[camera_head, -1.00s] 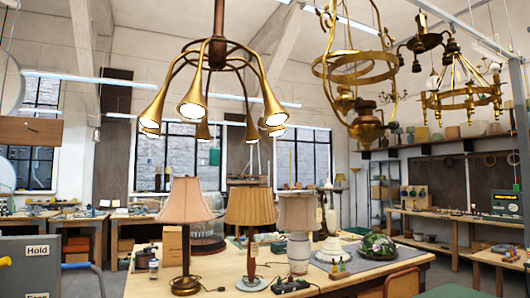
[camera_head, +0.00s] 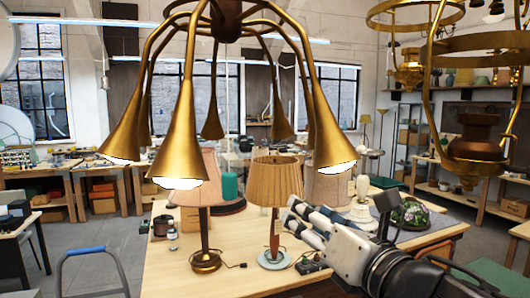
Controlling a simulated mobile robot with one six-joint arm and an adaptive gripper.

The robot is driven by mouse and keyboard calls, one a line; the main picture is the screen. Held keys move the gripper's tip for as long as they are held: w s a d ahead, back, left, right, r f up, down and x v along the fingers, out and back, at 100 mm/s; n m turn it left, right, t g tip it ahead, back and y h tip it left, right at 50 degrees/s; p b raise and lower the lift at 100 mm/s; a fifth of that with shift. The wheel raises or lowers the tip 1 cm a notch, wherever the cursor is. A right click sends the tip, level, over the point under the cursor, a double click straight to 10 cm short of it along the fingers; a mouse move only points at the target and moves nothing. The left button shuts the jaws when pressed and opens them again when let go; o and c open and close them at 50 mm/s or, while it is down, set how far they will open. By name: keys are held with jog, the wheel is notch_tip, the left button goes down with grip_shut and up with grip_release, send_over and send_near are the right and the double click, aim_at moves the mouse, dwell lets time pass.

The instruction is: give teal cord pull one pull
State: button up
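A teal cylinder (camera_head: 229,187), which looks like the teal cord pull, shows below the brass chandelier (camera_head: 225,20), between two lampshades. The fingers overlap the lamps behind. Nothing shows held in them, but how far apart the tips are is unclear.
The chandelier's trumpet arms hang low and close across the top. A pink-shaded lamp (camera_head: 200,170) and a tan-shaded lamp (camera_head: 274,183) stand on the wooden table (camera_head: 185,275). A brass lantern frame (camera_head: 478,150) hangs at right. A blue-handled cart (camera_head: 86,250) is at lower left.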

aim_at(234, 180)
jog(key=a+r+n+g+y+p, duration=0.25)
jog(key=a+r+n+y, duration=0.2)
jog(key=n, duration=0.35)
jog(key=x, duration=0.5)
jog(key=p+x, duration=0.1)
jog(key=x, duration=0.5)
jog(key=p+x, duration=0.1)
jog(key=x, duration=0.4)
jog(key=shift+s+a+f, duration=0.1)
jog(key=shift+a+f, duration=0.25)
jog(key=shift+a, duration=0.1)
jog(key=c, duration=1.1)
